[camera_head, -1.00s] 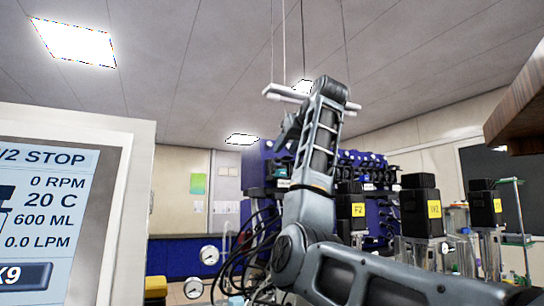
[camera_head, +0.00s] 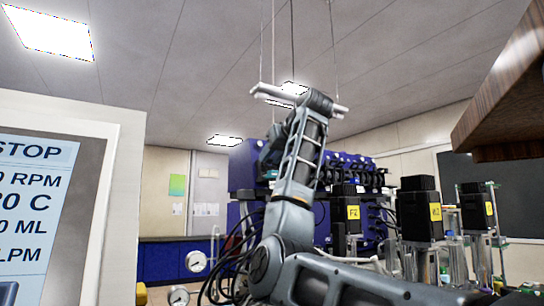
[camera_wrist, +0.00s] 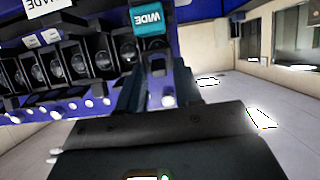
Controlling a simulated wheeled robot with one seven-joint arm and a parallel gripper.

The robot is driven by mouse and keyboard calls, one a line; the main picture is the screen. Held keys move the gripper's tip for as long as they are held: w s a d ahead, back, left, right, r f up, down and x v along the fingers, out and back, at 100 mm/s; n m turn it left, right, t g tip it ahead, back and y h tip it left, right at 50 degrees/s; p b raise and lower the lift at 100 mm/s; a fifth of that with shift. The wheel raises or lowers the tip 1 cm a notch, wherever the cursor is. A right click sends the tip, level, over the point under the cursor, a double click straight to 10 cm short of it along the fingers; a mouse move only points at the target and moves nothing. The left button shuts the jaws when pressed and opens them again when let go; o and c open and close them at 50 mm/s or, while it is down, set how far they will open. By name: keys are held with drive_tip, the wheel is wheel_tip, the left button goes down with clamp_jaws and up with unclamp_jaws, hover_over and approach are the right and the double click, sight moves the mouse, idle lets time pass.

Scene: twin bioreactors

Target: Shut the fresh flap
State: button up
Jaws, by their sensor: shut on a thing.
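My gripper (camera_wrist: 160,85) shows in the wrist view as two dark fingers reaching toward a blue unit (camera_wrist: 95,18). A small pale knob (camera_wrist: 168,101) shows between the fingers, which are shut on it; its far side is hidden. In the head view my arm rises in the middle and its raised wrist hides the gripper. I cannot tell which part is the fresh flap.
The blue unit carries a row of black round-faced parts (camera_wrist: 75,60). In the head view, black motor blocks with yellow labels (camera_head: 419,211) stand right of my arm. A brown wooden edge (camera_head: 495,100) overhangs at right, and a screen panel (camera_head: 35,215) stands close at left.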

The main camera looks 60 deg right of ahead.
drive_tip(key=shift+f+b, duration=0.15)
drive_tip(key=shift+b, duration=0.15)
drive_tip(key=shift+f+t+h+b, duration=0.3)
drive_tip(key=shift+t+h+b, duration=0.15)
drive_tip(key=shift+b, duration=0.25)
drive_tip(key=f+t+b, duration=0.1)
drive_tip(key=t+b, duration=0.1)
drive_tip(key=b, duration=0.1)
drive_tip(key=shift+h, duration=0.35)
drive_tip(key=t+h+b, duration=0.1)
drive_tip(key=t+b, duration=0.1)
drive_tip(key=b, duration=0.1)
drive_tip(key=shift+f, duration=0.2)
drive_tip(key=shift+t+h+b, duration=0.55)
drive_tip(key=shift+h+b, duration=0.05)
drive_tip(key=shift+b, duration=0.05)
drive_tip(key=shift+c, duration=0.2)
drive_tip(key=o, duration=0.7)
drive_tip(key=shift+o, duration=0.2)
